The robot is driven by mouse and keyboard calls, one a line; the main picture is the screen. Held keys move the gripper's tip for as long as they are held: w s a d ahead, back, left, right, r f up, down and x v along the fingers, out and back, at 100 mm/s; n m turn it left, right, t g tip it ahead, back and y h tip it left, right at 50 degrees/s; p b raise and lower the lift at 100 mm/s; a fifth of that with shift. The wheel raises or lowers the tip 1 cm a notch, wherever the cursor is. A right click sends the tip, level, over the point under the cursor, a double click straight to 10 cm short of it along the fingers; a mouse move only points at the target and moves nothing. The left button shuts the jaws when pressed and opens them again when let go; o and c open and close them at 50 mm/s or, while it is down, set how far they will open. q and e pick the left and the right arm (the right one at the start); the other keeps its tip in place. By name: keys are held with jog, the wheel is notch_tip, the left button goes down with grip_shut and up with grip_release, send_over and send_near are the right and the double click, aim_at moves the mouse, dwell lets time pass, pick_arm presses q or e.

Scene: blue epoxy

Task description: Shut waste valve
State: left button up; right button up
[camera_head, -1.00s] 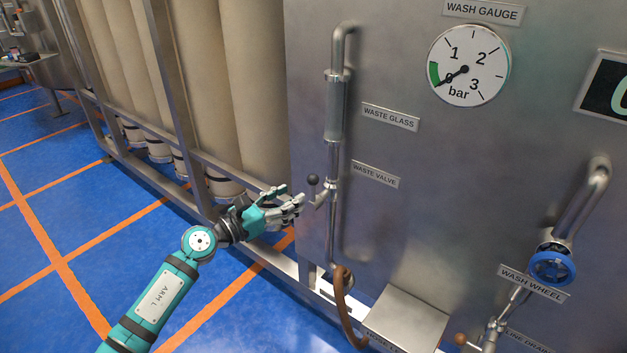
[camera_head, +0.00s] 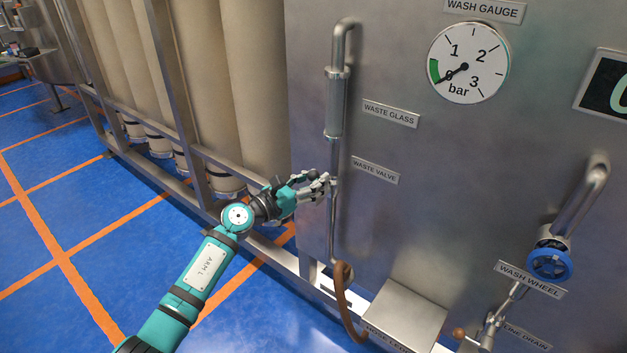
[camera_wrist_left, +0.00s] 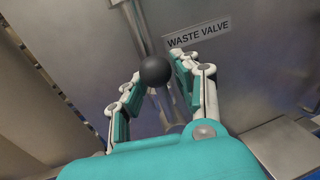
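The waste valve is on the vertical steel pipe (camera_head: 332,225), beside its WASTE VALVE label (camera_head: 375,170). Its lever ends in a black ball knob, which shows in the left wrist view (camera_wrist_left: 155,71). My left gripper (camera_head: 322,184) is at the valve in the head view and hides most of the lever. In the left wrist view the fingers (camera_wrist_left: 157,80) are open, one on each side of the knob and lever. A gap shows between the left finger and the knob; the right finger is close to it, and contact is unclear. My right gripper is not in view.
The waste glass (camera_head: 335,103) sits above on the same pipe, and a brown hose (camera_head: 345,305) hangs below. A steel box (camera_head: 405,318) juts out low on the panel. The wash gauge (camera_head: 467,63) and blue wash wheel (camera_head: 551,262) are to the right.

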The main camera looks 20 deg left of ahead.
pick_arm(q)
grip_shut()
jog(key=shift+w+f, duration=0.1)
jog(key=shift+f, duration=0.1)
dwell(0.3)
